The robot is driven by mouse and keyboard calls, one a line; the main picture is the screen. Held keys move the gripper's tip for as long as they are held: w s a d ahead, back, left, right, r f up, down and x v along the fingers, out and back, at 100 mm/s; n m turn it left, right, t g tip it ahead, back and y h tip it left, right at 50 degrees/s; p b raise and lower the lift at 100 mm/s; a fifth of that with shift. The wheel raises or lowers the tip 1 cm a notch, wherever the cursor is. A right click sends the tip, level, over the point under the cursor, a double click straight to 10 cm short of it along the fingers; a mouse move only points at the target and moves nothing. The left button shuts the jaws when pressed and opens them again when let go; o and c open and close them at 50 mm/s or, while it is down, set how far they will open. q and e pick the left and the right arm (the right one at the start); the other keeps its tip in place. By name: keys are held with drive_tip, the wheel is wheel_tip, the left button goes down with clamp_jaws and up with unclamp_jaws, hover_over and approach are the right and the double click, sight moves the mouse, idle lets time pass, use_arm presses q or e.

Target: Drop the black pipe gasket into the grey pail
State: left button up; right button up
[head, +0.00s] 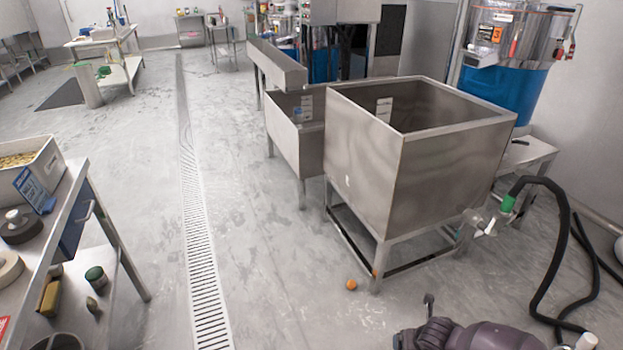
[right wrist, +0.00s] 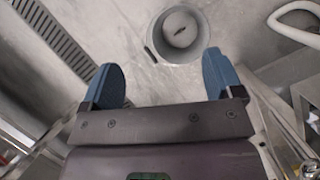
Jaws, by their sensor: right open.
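A grey round pail (right wrist: 157,44) stands on the floor in the right wrist view, seen from above, just beyond my fingertips. A small dark thing (right wrist: 180,30) lies on its bottom; it is too small to tell if it is the black pipe gasket. My right gripper (right wrist: 165,82) is open, its two blue fingers wide apart with nothing between them. It is above the floor, short of the pail and not touching it. The pail is not seen in the head view. My left gripper is not in view.
A steel tank (head: 365,165) on legs stands right of centre, with a black hose (head: 565,225) beside it. A small orange ball (head: 351,284) lies on the floor. A workbench (head: 62,222) with tape and a bin stands at left. Floor around the drain grate (head: 200,265) is clear.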

drive_tip(key=w+a+r+m+t+y, duration=0.2)
drive_tip(key=a+r+m+t+y, duration=0.15)
drive_tip(key=a+r+m, duration=0.75)
drive_tip(key=s+a+r+m+t+y+p, duration=0.2)
drive_tip(key=s+a+r+m+t+p, duration=0.15)
drive_tip(key=s+r+m, duration=0.65)
drive_tip(key=s+d+r+m+t+h+p, duration=0.2)
drive_tip(key=s+d+r+m+h, duration=0.15)
drive_tip(key=s+d+m, duration=0.55)
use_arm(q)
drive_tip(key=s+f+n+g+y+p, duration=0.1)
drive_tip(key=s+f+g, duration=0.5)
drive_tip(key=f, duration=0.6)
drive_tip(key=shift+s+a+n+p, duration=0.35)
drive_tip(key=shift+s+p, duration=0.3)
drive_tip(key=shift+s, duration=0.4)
use_arm(e)
drive_tip(key=s+d+f+m+g+h, duration=0.1)
drive_tip(key=s+d+f+m, duration=0.1)
drive_tip(key=s, duration=0.4)
drive_tip(key=s+d+f+m+g+h, duration=0.1)
drive_tip(key=s+d+f+m, duration=0.1)
drive_tip(key=s+d, duration=0.2)
drive_tip(key=s, duration=0.3)
drive_tip(key=shift+s, duration=0.25)
